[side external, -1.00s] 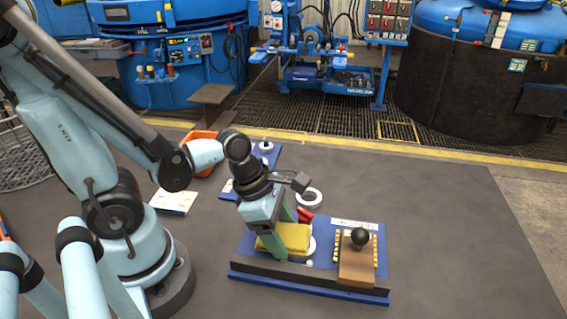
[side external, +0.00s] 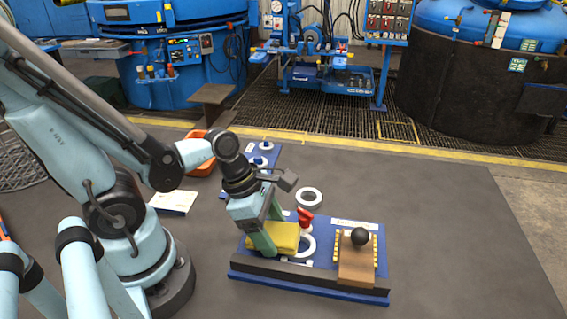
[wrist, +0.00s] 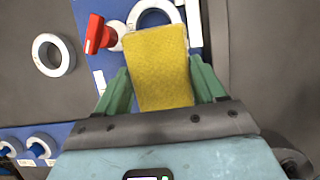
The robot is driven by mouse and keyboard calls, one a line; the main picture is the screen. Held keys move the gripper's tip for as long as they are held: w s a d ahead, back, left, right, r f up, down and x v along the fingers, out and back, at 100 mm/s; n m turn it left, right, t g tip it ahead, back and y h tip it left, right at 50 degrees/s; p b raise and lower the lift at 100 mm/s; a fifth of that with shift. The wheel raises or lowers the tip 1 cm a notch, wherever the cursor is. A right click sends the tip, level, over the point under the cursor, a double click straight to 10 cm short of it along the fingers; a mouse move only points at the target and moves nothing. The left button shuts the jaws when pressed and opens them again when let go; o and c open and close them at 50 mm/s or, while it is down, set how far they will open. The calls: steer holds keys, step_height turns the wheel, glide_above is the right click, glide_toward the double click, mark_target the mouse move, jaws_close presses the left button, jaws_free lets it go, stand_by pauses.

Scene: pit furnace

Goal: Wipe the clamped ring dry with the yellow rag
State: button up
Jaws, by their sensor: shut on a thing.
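My gripper (side external: 268,240) is shut on the folded yellow rag (side external: 285,236). The rag also shows between the green fingers in the wrist view (wrist: 160,70). The clamped ring (side external: 310,246) is pale and lies flat on the blue base plate (side external: 319,236), beside a clamp with a red handle (side external: 305,217). The rag hides the ring's left part in the side view and its near part in the wrist view. I cannot tell whether rag and ring touch. The red handle also shows left of the rag in the wrist view (wrist: 95,35).
A loose pale ring (side external: 309,198) lies on the dark table behind the plate. A brown block with a black knob (side external: 358,260) stands on the plate's right side. A blue board with pale rings, an orange bin (side external: 201,160) and a white booklet (side external: 173,202) lie behind. The table's right is clear.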

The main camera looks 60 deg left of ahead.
steer(key=shift+r, duration=3.55)
steer(key=shift+w+a+r+m+g+h, duration=0.15)
steer(key=shift+w+r+m, duration=0.1)
steer(key=shift+m, duration=0.25)
steer(key=shift+w+a+r+m+g+h, duration=0.15)
steer(key=shift+r+m, duration=0.1)
steer(key=shift+m, duration=0.25)
steer(key=w+a+r+m+g+y, duration=0.2)
steer(key=w+m, duration=0.3)
steer(key=m, duration=0.7)
steer(key=w+a+r+m+g+y, duration=0.1)
steer(key=w+r+m+g, duration=0.3)
steer(key=m, duration=0.9)
steer(key=shift+w+a+r+g+y, duration=0.4)
steer(key=shift+a+r+g, duration=0.1)
steer(key=shift+r, duration=0.2)
